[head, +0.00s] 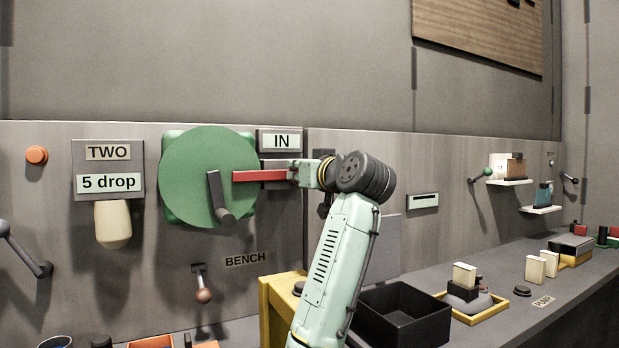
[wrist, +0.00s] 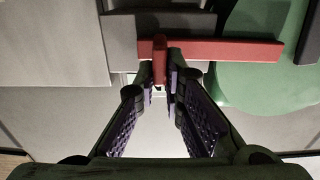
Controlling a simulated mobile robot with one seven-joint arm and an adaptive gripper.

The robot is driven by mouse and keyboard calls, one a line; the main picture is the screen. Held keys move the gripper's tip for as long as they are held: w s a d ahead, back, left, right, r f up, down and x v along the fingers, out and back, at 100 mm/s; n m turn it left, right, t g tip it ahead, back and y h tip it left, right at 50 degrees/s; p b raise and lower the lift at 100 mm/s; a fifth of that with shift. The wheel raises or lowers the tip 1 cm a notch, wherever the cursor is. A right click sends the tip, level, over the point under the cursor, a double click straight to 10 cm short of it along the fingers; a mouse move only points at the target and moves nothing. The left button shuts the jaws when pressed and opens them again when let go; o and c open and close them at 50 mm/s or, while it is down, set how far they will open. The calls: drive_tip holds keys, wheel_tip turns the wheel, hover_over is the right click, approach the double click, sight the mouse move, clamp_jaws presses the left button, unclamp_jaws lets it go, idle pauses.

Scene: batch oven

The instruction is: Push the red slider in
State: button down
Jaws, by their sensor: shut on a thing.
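The red slider (head: 260,176) is a long flat bar on the wall panel, under the "IN" sign (head: 281,141). Its left end lies in front of the green round disc (head: 190,165). My gripper (head: 306,173) is at the slider's right end, just below and right of the sign. In the wrist view, the red slider (wrist: 235,51) runs to the right over the green disc. Its upright red handle (wrist: 160,62) stands between the fingertips of my gripper (wrist: 160,84), which is shut on it. My gripper hides the right end in the head view.
A "5 drop" display (head: 108,183) hangs at left. A black open bin (head: 405,318) and a yellow tray (head: 485,313) stand on the bench.

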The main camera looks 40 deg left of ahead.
drive_tip(key=shift+s+a+r, duration=0.1)
drive_tip(key=shift+s, duration=0.1)
drive_tip(key=c, duration=1.7)
unclamp_jaws()
drive_tip(key=v, duration=1.2)
